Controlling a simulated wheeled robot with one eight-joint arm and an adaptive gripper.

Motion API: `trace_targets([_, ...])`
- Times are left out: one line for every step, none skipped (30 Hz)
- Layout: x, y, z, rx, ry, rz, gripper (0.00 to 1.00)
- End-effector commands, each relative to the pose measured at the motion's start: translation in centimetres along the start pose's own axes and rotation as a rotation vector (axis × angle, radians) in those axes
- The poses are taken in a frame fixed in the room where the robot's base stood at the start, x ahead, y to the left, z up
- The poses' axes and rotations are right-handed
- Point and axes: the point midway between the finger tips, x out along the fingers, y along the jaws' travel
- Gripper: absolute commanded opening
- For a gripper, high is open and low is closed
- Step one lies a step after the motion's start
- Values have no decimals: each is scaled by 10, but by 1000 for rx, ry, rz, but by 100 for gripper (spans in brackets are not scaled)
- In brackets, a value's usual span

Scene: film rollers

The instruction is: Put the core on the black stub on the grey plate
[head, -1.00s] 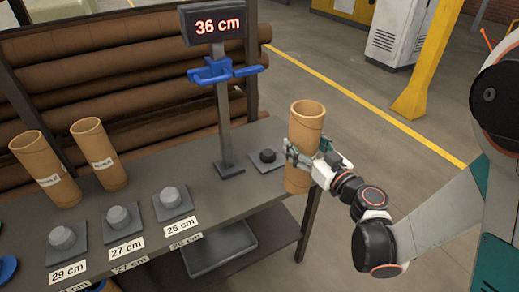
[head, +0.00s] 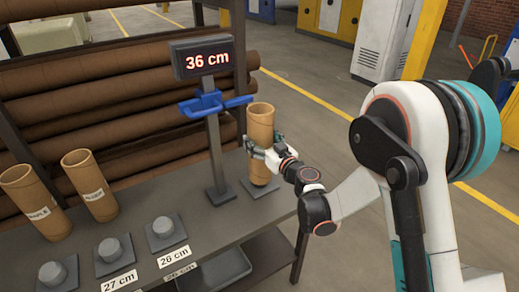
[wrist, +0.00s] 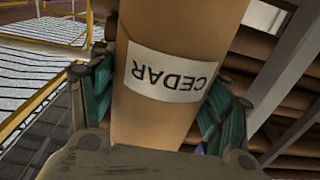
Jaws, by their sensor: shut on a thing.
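The core (head: 261,118) is a tan cardboard tube held nearly upright. In the wrist view the core (wrist: 170,45) carries a white label reading "CEDAR", upside down. My gripper (head: 265,150) is shut on the core at about mid-height; its fingers also show on both sides of the tube in the wrist view (wrist: 160,105). The core's lower end is at the grey plate (head: 258,195) on the table's right end, beside the gauge post. The black stub is hidden by the core. I cannot tell whether the core's lower end is around the stub or just above it.
Grey stubs on plates line the table front, one marked 26 cm (head: 164,230). Two other tubes (head: 90,185) stand at the left. Large rolls (head: 110,100) are stacked behind.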

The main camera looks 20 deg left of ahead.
Motion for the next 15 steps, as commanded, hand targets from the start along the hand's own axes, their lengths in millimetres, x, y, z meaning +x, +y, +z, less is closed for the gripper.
trace_targets([5,0,0,0,0,-1,36])
trace_targets([6,-1,0,0,0,-1,36])
trace_targets([8,-1,0,0,0,-1,36])
trace_targets([8,0,1,0,0,-1,36])
trace_targets([9,0,2,0,0,-1,36])
trace_targets([9,0,6,0,0,0,36])
trace_targets([9,0,9,0,0,0,36])
trace_targets([9,0,13,0,0,0,36])
trace_targets([9,0,19,0,0,0,36])
trace_targets([8,0,24,0,0,0,36])
trace_targets([8,0,28,0,0,0,36])
trace_targets([8,0,32,0,0,0,36])
trace_targets([8,0,35,0,0,0,36])
trace_targets([8,0,36,0,0,0,36])
trace_targets([8,0,36,0,0,0,36])
